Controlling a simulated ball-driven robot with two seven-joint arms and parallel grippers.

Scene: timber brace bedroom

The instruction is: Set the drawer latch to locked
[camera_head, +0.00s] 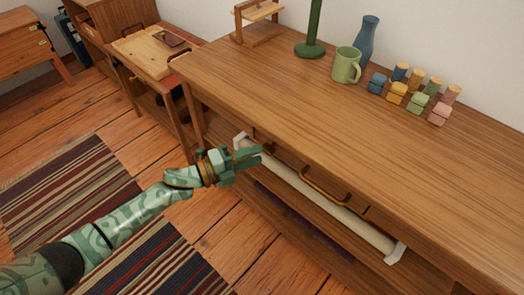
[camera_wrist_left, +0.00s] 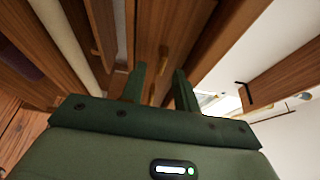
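The drawer front is set under the wooden dresser top and has a curved brass handle (camera_head: 325,187). My left gripper (camera_head: 260,158) is in front of the dresser, close to the left end of the drawer front and left of the handle. In the left wrist view its two fingers (camera_wrist_left: 159,88) stand apart, with nothing seen held between them and the wooden front beyond. I cannot clearly make out the latch; small dark details by the fingers are partly hidden in the head view. My right gripper is in neither view.
A cream rail (camera_head: 340,220) runs along the dresser front below the drawer. On the dresser top (camera_head: 300,95) stand a green mug (camera_head: 346,66), a blue vase (camera_head: 367,40), a green post (camera_head: 315,30) and several coloured blocks (camera_head: 397,93). A striped rug (camera_head: 75,190) lies on the floor.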

